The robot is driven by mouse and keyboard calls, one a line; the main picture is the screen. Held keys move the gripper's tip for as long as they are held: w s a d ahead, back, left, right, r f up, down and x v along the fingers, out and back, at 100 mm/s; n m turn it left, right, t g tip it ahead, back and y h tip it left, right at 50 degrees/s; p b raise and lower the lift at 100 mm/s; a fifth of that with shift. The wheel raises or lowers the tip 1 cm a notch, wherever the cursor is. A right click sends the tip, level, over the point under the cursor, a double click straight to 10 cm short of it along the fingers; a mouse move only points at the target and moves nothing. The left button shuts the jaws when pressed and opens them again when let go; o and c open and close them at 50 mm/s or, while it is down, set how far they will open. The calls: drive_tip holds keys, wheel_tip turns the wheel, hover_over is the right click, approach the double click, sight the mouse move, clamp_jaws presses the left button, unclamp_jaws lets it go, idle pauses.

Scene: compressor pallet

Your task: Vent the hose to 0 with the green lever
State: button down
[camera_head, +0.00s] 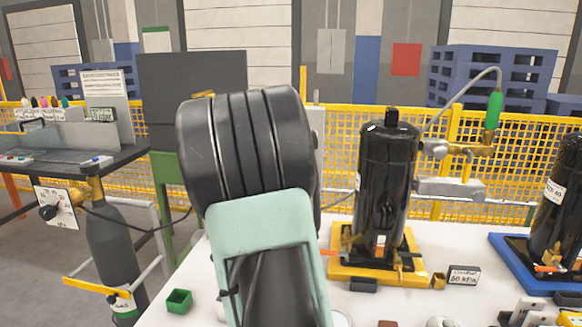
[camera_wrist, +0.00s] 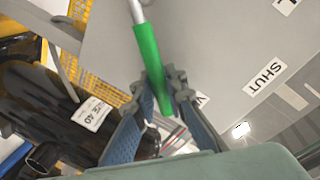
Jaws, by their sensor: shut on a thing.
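In the wrist view the green lever (camera_wrist: 150,62), a green sleeve on a pale metal rod, runs down between the blue-grey fingers of my gripper (camera_wrist: 160,92). My gripper is shut on the green sleeve. Behind it is a grey panel (camera_wrist: 215,50) with a "SHUT" label (camera_wrist: 264,77) and a second label, mostly hidden by a finger. In the head view my own arm fills the middle and hides my gripper. A green sleeve (camera_head: 494,110) hangs at the end of a thin grey curved line at upper right; I cannot tell whether it belongs to the lever.
A black compressor (camera_head: 385,190) stands on a yellow pallet (camera_head: 345,268), beside a card (camera_head: 464,276) reading about 60 kPa. Another black tank (camera_head: 562,205) is on a blue pallet (camera_head: 510,262) at right.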

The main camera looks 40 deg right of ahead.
drive_tip(key=shift+s+d+f+m+b, duration=0.2)
drive_tip(key=shift+f+m+b, duration=0.1)
drive_tip(key=shift+m+b, duration=0.1)
drive_tip(key=c, duration=1.9)
unclamp_jaws()
drive_tip(key=shift+c, duration=0.2)
drive_tip(key=v, duration=1.2)
drive_tip(key=shift+s+r, duration=0.1)
drive_tip(key=shift+s, duration=0.05)
